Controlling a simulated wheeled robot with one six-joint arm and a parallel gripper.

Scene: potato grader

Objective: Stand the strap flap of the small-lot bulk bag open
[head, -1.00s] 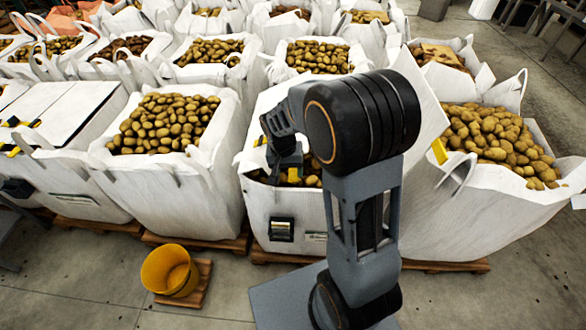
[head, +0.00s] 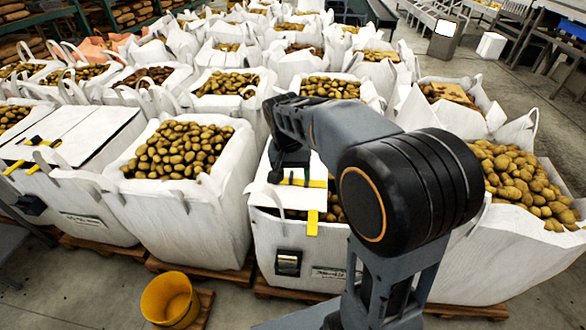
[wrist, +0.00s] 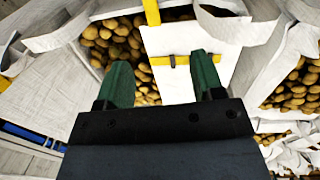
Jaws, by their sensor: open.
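The small-lot bulk bag (head: 268,240) is white and stands in front of me. A white strap flap (head: 318,168) with yellow straps (head: 312,222) covers the left part of its mouth. One strap crosses the flap and another hangs over the front rim. The flap's tilt is hard to judge. In the wrist view the flap (wrist: 205,42) and its cross strap (wrist: 180,60) lie beyond the fingertips. Potatoes (wrist: 112,45) show beside the flap. My gripper (wrist: 160,62) is open and empty, above the bag's mouth. My arm hides the bag's right part in the head view.
A full potato bag (head: 175,150) stands close on the left, and another (head: 520,180) on the right. A flat-covered bag (head: 75,130) stands farther left. Several more bags fill the space behind.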

